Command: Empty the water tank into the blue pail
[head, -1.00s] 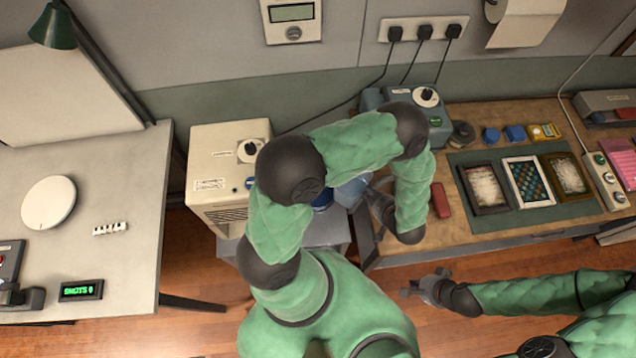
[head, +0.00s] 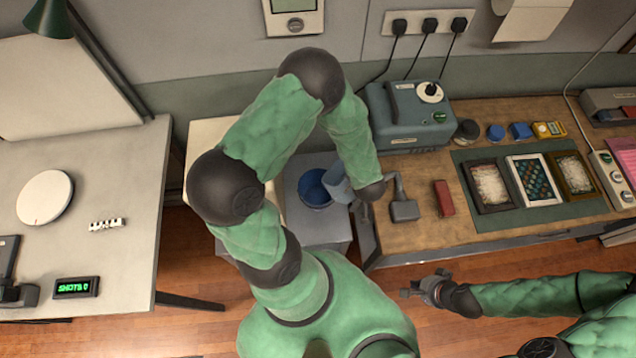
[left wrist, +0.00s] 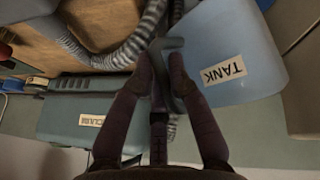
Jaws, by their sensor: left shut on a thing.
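The light blue water tank (head: 338,182) hangs tilted at the right rim of the blue pail (head: 314,188), which stands on a low grey stand. In the left wrist view the tank (left wrist: 230,50) carries a TANK label. My left gripper (left wrist: 166,62) is shut on the tank's grey-blue handle. In the head view this gripper is mostly hidden by my left forearm. I cannot tell whether water is flowing, and the pail's inside looks dark blue. My right gripper (head: 424,288) is open and empty over the floor, in front of the wooden bench.
A blue-grey machine (head: 408,112) stands on the wooden bench (head: 420,230), with a hose fitting (head: 404,208) and a red block (head: 444,198) nearby. A beige unit (head: 205,135) is behind my left arm. A grey table (head: 110,200) stands at left.

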